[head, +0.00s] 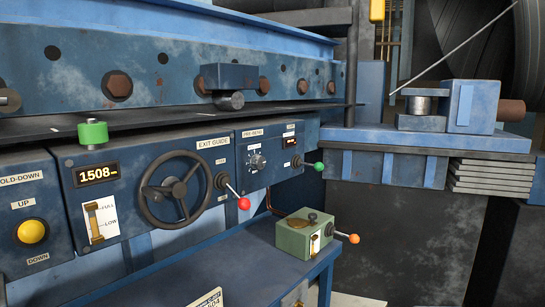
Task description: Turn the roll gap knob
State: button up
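No label reading roll gap is legible, so I cannot tell which control is the roll gap knob. A small round dial knob (257,161) with markings around it sits on the right panel, under a label that seems to read PRE-BEND. A green cylindrical knob (93,133) stands on top of the left panel, above a display (97,174) reading 1508. A black spoked handwheel (174,190) is on the panel marked EXIT GUIDE. My gripper is not in view.
A red-ball lever (243,203) and a green-ball lever (318,166) stick out from the panels. A green box (305,234) with an orange-ball lever (353,239) stands on a blue bench (180,270). A yellow button (32,231) is at the left.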

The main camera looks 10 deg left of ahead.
aim_at(257, 161)
jog(key=u, duration=0.1)
jog(key=i, duration=0.6)
jog(key=u, duration=0.55)
jog(key=k, duration=0.6)
jog(key=u, duration=0.25)
jog(key=i, duration=0.65)
jog(key=z, duration=0.15)
